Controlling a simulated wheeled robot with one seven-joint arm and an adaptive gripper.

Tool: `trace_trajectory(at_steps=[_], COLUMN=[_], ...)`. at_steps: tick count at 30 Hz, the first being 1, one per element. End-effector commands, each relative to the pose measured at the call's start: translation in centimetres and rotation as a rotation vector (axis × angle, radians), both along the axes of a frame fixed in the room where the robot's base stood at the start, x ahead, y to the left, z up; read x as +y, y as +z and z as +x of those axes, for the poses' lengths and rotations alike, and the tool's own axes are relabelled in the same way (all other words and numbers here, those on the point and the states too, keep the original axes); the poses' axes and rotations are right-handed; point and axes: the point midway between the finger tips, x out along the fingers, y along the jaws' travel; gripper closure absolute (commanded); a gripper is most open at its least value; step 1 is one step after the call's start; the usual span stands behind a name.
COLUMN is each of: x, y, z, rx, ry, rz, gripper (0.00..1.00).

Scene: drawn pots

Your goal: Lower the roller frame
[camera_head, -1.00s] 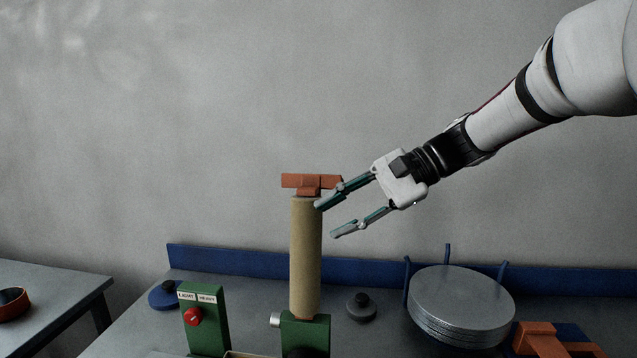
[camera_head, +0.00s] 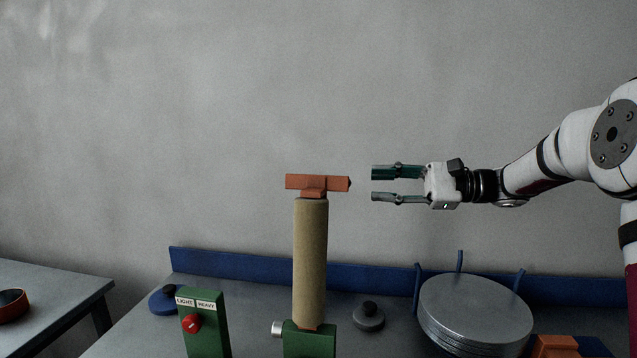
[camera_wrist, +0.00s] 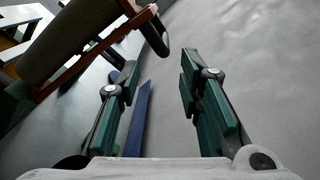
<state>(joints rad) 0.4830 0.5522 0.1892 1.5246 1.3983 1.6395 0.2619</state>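The roller frame stands upright, with a tan roller (camera_head: 311,260) and an orange top bar (camera_head: 318,183) above it. Its foot meets a green base (camera_head: 309,340) on the bench. My gripper (camera_head: 376,184) is open and empty, level with the top bar, a short gap to its right, fingers pointing left. In the wrist view, the roller (camera_wrist: 62,40) lies at upper left, with the orange frame (camera_wrist: 105,42) along it.
A green post with a red knob (camera_head: 192,324) and LIGHT/HEAVY labels stands left of the roller. A dark knobbed weight (camera_head: 369,317) and a stack of grey discs (camera_head: 476,312) lie to the right. A blue rail (camera_head: 230,263) runs along the back.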

Motion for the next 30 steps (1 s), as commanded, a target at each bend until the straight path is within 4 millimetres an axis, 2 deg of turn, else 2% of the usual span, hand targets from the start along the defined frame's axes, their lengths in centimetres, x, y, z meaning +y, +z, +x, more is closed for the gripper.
trace_trajectory(at_steps=[5,8,21,25,30], x=[0.4,1.7,9.9,11.7,12.9], y=[0.1,0.2,0.2,0.1,0.1], z=[0.5,0.7,2.2,2.5,2.8], rx=[0.0,0.0,0.0,0.0,0.0], ry=[-0.002,-0.001,-0.001,-0.002,-0.004], rz=[0.023,0.023,0.022,0.021,0.022], gripper=[0.67,0.67,0.67,0.67,0.67])
